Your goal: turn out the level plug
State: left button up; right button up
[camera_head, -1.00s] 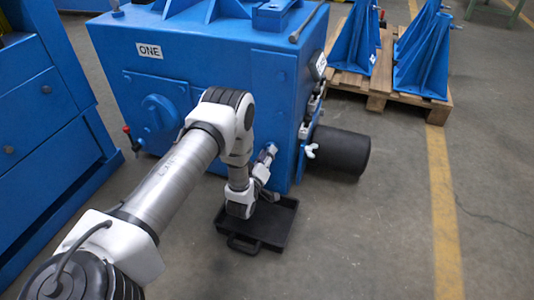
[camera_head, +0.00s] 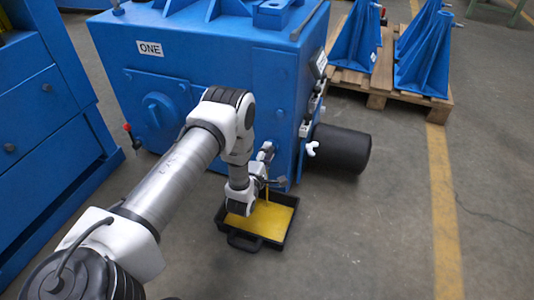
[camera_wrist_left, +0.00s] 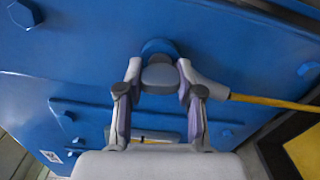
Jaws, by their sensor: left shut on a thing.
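My left gripper (camera_head: 273,167) is at the lower side of the blue housing marked ONE (camera_head: 200,80). In the left wrist view its two fingers (camera_wrist_left: 160,76) are shut on a grey rounded plug (camera_wrist_left: 160,78), in front of a round blue boss (camera_wrist_left: 158,47). I cannot tell whether the plug is still in its hole. A thin yellow stream (camera_wrist_left: 270,102) comes out from behind one finger; in the head view it falls into the black tray (camera_head: 246,243). Yellow liquid (camera_head: 266,219) covers the tray's floor. My right gripper is not in view.
Blue brackets (camera_head: 426,55) stand on a pallet (camera_head: 378,85) at the back right. A blue cabinet (camera_head: 45,110) is at the left. The floor at the right is clear.

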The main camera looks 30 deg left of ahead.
pick_arm(q)
jog(key=n+b, duration=0.1)
jog(key=n, duration=0.5)
jog(key=shift+w+f+n, duration=0.1)
jog(key=shift+n, duration=0.2)
jog(key=n+b, duration=0.1)
jog(key=n, duration=0.5)
jog(key=shift+b, duration=0.4)
jog(key=shift+n, duration=0.3)
jog(key=o, duration=1.2)
jog(key=shift+d, duration=0.1)
jog(key=v, duration=0.7)
jog(key=shift+s, duration=0.25)
